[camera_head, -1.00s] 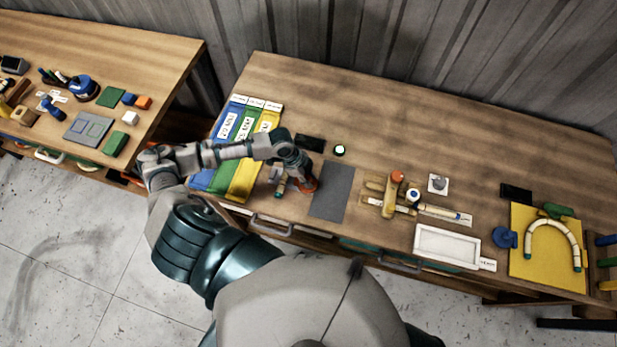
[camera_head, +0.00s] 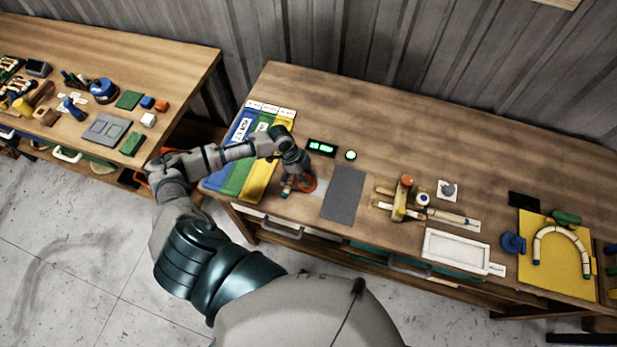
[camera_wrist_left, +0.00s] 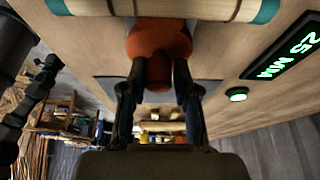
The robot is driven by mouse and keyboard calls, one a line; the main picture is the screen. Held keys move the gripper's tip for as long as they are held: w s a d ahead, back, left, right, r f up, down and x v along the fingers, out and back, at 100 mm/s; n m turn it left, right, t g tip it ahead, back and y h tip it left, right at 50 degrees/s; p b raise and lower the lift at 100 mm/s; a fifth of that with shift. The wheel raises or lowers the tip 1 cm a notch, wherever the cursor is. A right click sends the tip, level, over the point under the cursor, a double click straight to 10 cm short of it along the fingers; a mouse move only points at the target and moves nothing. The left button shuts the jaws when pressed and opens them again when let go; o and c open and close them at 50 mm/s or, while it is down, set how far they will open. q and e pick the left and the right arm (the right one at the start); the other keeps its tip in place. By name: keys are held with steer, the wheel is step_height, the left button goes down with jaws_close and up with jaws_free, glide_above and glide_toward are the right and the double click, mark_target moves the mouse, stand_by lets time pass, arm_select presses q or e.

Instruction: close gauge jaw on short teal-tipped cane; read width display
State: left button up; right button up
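The short cane (camera_wrist_left: 165,9) is pale with teal ends and lies across the top of the left wrist view. In the head view it is a small piece (camera_head: 287,187) beside my left gripper. The orange gauge jaw (camera_wrist_left: 158,38) sits against or very near the cane; the wrist view does not show the contact clearly. My left gripper (camera_wrist_left: 160,72) has its fingers on both sides of the jaw's orange knob, apparently shut on it. The gripper also shows in the head view (camera_head: 302,178). The width display (camera_wrist_left: 285,52) glows green and reads 25 MM. My right gripper is not in view.
A lit green button (camera_head: 351,155) is right of the display. A grey mat (camera_head: 343,194) lies right of the gripper, and blue, green and yellow strips (camera_head: 262,165) lie left. A wooden fixture (camera_head: 402,200), a white tray (camera_head: 456,250) and a yellow board (camera_head: 551,262) stand further right.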

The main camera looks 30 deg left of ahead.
arm_select(q)
steer(key=shift+o, duration=1)
steer(key=shift+a, duration=0.1)
steer(key=shift+a+f, duration=0.1)
steer(key=shift+a, duration=0.2)
steer(key=v, duration=1.1)
steer(key=shift+a+r, duration=0.3)
steer(key=shift+a, duration=0.15)
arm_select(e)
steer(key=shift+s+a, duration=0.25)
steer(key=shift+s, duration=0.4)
arm_select(q)
steer(key=shift+d, duration=0.2)
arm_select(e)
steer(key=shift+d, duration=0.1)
arm_select(q)
steer(key=shift+s, duration=0.1)
